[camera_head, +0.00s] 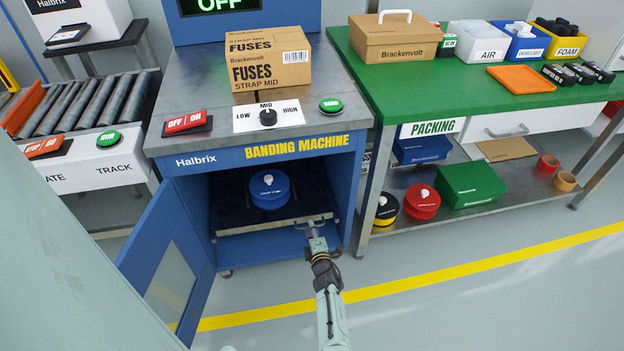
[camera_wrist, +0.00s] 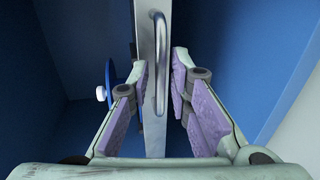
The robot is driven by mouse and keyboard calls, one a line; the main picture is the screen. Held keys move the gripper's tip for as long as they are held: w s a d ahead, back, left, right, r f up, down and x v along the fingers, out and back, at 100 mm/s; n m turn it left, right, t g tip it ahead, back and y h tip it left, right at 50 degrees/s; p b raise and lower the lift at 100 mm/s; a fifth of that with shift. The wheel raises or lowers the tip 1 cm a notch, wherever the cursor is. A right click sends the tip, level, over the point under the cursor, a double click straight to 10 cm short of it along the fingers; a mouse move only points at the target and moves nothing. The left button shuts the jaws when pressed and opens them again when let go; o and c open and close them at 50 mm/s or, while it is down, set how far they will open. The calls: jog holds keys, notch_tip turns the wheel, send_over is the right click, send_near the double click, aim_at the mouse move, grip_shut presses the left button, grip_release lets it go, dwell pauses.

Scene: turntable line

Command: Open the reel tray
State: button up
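The reel tray (camera_head: 262,226) sits low in the open blue cabinet of the banding machine, with a blue reel (camera_head: 269,188) on it. In the wrist view its metal front (camera_wrist: 153,125) runs upright through the middle, with a looped handle (camera_wrist: 161,62) on it. My gripper (camera_head: 314,225) is at the right end of the tray front. In the wrist view my gripper (camera_wrist: 163,70) is open, with one lilac-padded finger on each side of the handle. Gaps show between pads and handle. The blue reel's edge (camera_wrist: 112,88) shows behind the left finger.
The cabinet door (camera_head: 175,260) stands open to the left, with a window in it. A FUSES box (camera_head: 267,62) stands on the machine top. The packing bench (camera_head: 395,80) with its lower shelf is at the right. The floor in front is clear.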

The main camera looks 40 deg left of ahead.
grip_shut()
jog(key=shift+s+d, duration=0.1)
dwell(0.6)
